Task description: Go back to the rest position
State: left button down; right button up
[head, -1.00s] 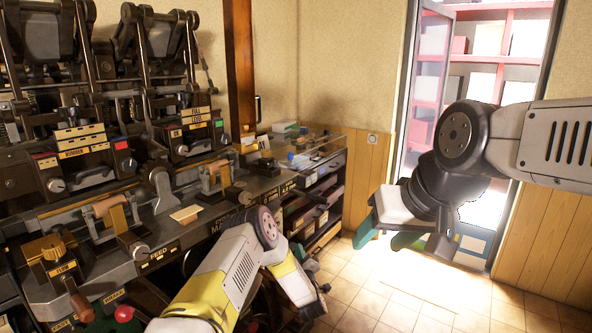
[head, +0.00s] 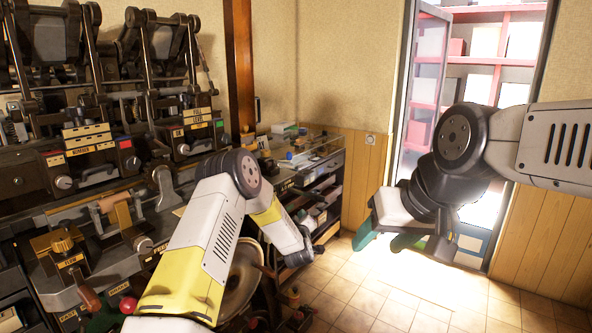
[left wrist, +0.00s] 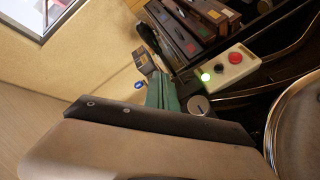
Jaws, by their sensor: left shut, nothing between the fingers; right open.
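My left arm, white and yellow, bends at its elbow in front of the machine in the head view. Its dark wrist end points down and right, and its fingers cannot be made out there. In the left wrist view the green fingers of my left gripper (left wrist: 162,92) show shut together with nothing between them. My right gripper (head: 385,238) hangs at the right in the head view, in front of the doorway. Its two green fingers are apart and empty.
The press machine (head: 95,160) with its bench fills the left. A shelf unit (head: 322,195) stands behind my left wrist. A round metal disc (head: 243,280) is below my left arm. A control box (left wrist: 231,67) with a red button shows in the wrist view.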

pick_arm(q)
notch_tip(320, 180, up, 12)
jog(key=s+a+m+g+h, duration=0.1)
jog(key=s+m+g+h, duration=0.1)
jog(key=m, duration=0.1)
jog(key=s+a+r+m+g, duration=0.3)
jog(key=s+a+r, duration=0.2)
jog(key=s+r, duration=0.6)
jog(key=s+a+m+g, duration=0.1)
jog(key=s+a+g, duration=0.2)
jog(key=s, duration=1.5)
jog(key=s+a+r+m+g, duration=0.1)
jog(key=s+a+g, duration=0.2)
jog(key=s, duration=1.6)
jog(key=a, duration=0.4)
jog(key=shift+a+m+y, duration=0.2)
jog(key=shift+m+y, duration=0.1)
jog(key=shift+y, duration=0.1)
